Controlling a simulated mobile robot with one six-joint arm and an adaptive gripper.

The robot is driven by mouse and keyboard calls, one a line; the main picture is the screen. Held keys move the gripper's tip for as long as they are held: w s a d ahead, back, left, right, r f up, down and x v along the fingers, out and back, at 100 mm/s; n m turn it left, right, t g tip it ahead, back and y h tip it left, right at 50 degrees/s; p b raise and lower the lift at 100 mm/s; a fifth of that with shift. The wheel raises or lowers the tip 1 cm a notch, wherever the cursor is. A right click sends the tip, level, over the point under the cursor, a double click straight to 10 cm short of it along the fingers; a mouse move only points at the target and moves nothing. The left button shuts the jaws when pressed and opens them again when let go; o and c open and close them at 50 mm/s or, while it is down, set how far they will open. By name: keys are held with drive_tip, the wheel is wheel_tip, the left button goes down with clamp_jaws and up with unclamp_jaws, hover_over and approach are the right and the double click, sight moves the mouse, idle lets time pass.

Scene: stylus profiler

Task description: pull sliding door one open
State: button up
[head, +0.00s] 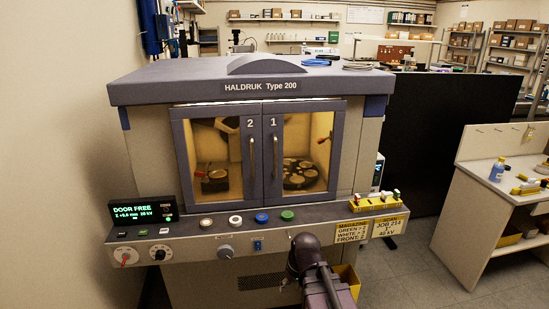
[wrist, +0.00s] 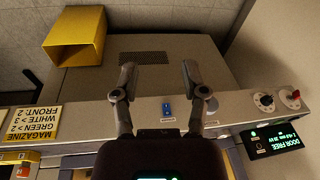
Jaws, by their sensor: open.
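Sliding door one (head: 268,190) is the right glazed door on the front of the grey HALDRUK Type 200 cabinet, marked 1. Its upright handle (head: 275,150) is near its left edge. Door two (head: 188,150), marked 2, is on the left with its own handle (head: 252,158). Both doors look shut, their frames meeting in the middle. My gripper (wrist: 159,72) is open and empty in the wrist view, its fingers spread over the front of the control ledge. Neither door handle shows in the wrist view. In the head view my arm rises at the lower middle, below the ledge.
The control ledge (head: 190,235) juts out below the doors with buttons, a knob and switches. A display (head: 143,214) reads DOOR FREE. A yellow rack (head: 375,204) sits at its right end. A yellow bin (wrist: 75,40) is low on the front. A workbench (head: 500,190) stands right.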

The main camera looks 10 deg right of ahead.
drive_tip(key=w+a+r+n+t+y+p, duration=0.1)
drive_tip(key=w+a+r+n+t+y, duration=0.2)
drive_tip(key=w, duration=0.5)
drive_tip(key=m+t+h+p, duration=0.1)
drive_tip(key=m+t+p, duration=0.15)
drive_tip(key=t, duration=1.05)
approach(276, 158)
drive_tip(key=a+v, duration=0.1)
drive_tip(key=v, duration=0.2)
drive_tip(key=shift+d+f+p, duration=0.1)
drive_tip(key=shift+d+p, duration=0.35)
drive_tip(key=shift+d, duration=0.05)
drive_tip(key=shift+w, duration=0.1)
drive_tip(key=x, duration=1.3)
drive_tip(key=shift+w, duration=0.25)
